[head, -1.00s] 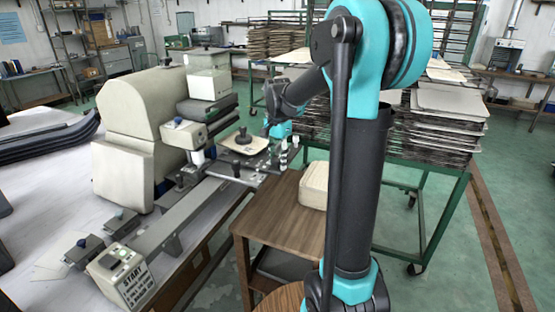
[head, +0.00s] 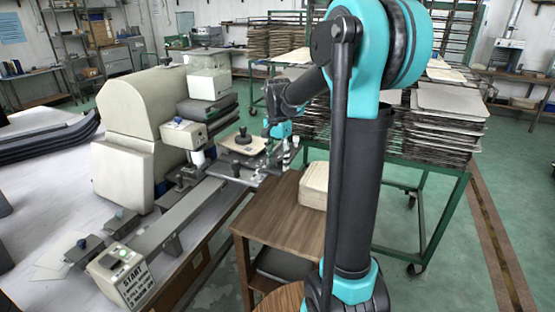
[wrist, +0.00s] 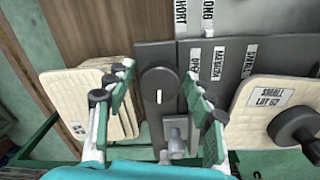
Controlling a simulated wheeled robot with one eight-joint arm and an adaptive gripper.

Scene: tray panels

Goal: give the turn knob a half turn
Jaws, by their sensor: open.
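The turn knob (wrist: 160,99) shows in the wrist view as a dark round knob with a short white mark that runs up and down the picture. It sits on a grey plate arm (wrist: 153,56). My gripper (wrist: 161,76) is open, with one green-and-white finger on each side of the knob and a visible gap on both sides. I cannot tell how high above the knob the fingertips are. In the head view my gripper (head: 280,143) is small, over the machine's plate (head: 228,168), and the knob cannot be made out there.
A black round handle (wrist: 293,124) on a labelled cream panel (wrist: 257,118) is close right of the fingers. Cream panels (wrist: 84,92) lie to the left. Strips read SHORT and MEDIUM. A brown side table (head: 277,214) holds a cream stack (head: 314,185). A START box (head: 121,275) stands in front.

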